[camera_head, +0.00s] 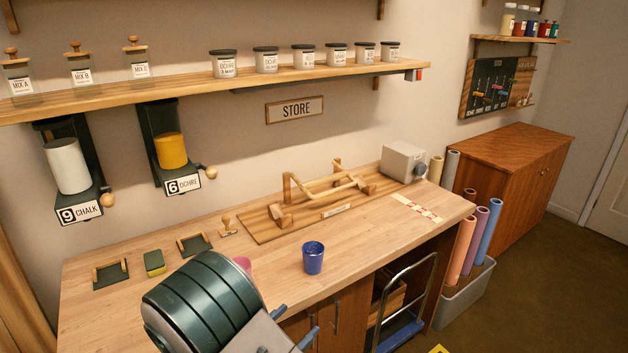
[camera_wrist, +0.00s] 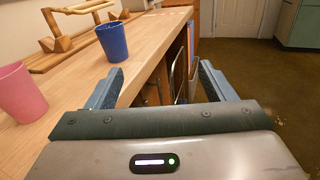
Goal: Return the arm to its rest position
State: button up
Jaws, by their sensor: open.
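My gripper (camera_wrist: 160,88) is open and empty in the wrist view, its two blue-grey fingers spread wide beside the table's front edge. In the head view my gripper (camera_head: 297,325) shows partly at the bottom, in front of the cabinet, with the big dark wrist link beside it. The wooden table (camera_head: 350,253) lies behind it. A blue cup (camera_head: 313,258) stands upright on the table, apart from the fingers; it also shows in the wrist view (camera_wrist: 112,42). A pink cup (camera_wrist: 20,93) stands at the left there and is mostly hidden behind my arm in the head view.
A wooden stand (camera_head: 315,205) and a grey box (camera_head: 402,162) occupy the table's back. A sponge (camera_head: 154,262) lies left. A metal-handled cart (camera_head: 405,325) stands under the table's front. A bin of rolls (camera_head: 463,290) stands right. Open floor (camera_head: 560,275) lies beyond it.

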jog(key=s+d+r+m+g, duration=0.35)
jog(key=d+m+g, duration=0.3)
jog(key=d, duration=0.25)
jog(key=s+d+r+m+g, duration=0.3)
jog(key=d+r+m+g, duration=0.25)
jog(key=d+m, duration=0.3)
jog(key=s+d+r+m+t+y, duration=0.1)
jog(key=s+d+r+m+y, duration=0.1)
jog(key=s+r+m+y, duration=0.5)
jog(key=shift+s+d+r+m+y, duration=0.2)
jog(key=shift+s+m+y, duration=1.2)
jog(key=shift+m, duration=1.4)
jog(key=shift+w+y, duration=0.3)
